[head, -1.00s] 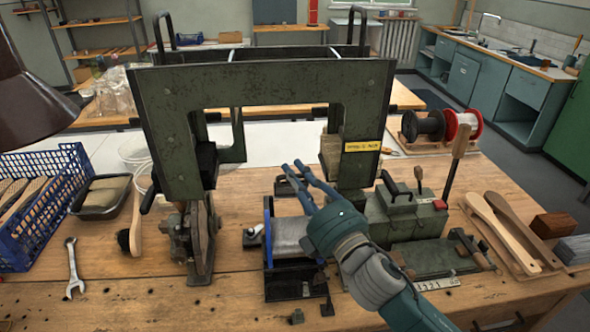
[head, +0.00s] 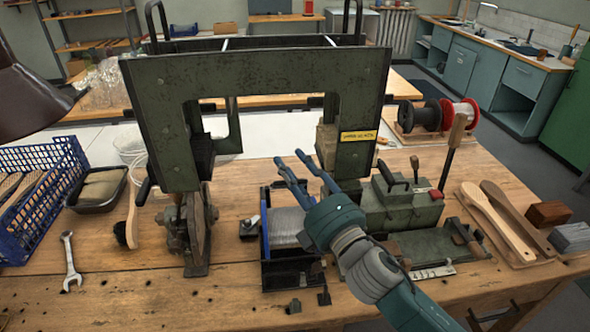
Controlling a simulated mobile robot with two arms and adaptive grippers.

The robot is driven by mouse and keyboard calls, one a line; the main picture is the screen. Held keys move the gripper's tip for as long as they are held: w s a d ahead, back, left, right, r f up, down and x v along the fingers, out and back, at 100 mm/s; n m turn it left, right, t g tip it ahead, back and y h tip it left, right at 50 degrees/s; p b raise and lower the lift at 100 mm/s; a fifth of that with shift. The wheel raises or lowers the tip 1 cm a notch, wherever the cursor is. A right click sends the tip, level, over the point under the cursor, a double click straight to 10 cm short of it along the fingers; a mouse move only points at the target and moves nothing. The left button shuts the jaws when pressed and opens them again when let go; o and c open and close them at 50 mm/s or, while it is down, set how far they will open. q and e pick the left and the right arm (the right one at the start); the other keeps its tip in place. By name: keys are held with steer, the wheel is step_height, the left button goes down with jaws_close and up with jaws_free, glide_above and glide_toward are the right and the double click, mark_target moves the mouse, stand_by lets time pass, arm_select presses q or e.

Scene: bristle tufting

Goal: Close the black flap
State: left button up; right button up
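A small feed box (head: 292,275) with a black front and a blue left side stands on the bench, left of the green machine base. Pale grey bristle material (head: 287,226) lies in it. A dark strip shows at its back edge, partly behind my fingers; I cannot tell whether this is the black flap or how far it is open. My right gripper (head: 290,158) reaches over the box from the lower right, its two blue-grey fingers apart and nothing seen between them. My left gripper is not in view.
A tall green frame (head: 255,85) arches over the back of the work area. A green machine (head: 400,205) with a lever stands close right of my gripper. A brush (head: 131,220), wrench (head: 70,262) and blue crate (head: 50,235) lie left. The front bench edge is mostly clear.

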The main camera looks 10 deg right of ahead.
steer(key=v, duration=1.2)
steer(key=shift+f, duration=0.1)
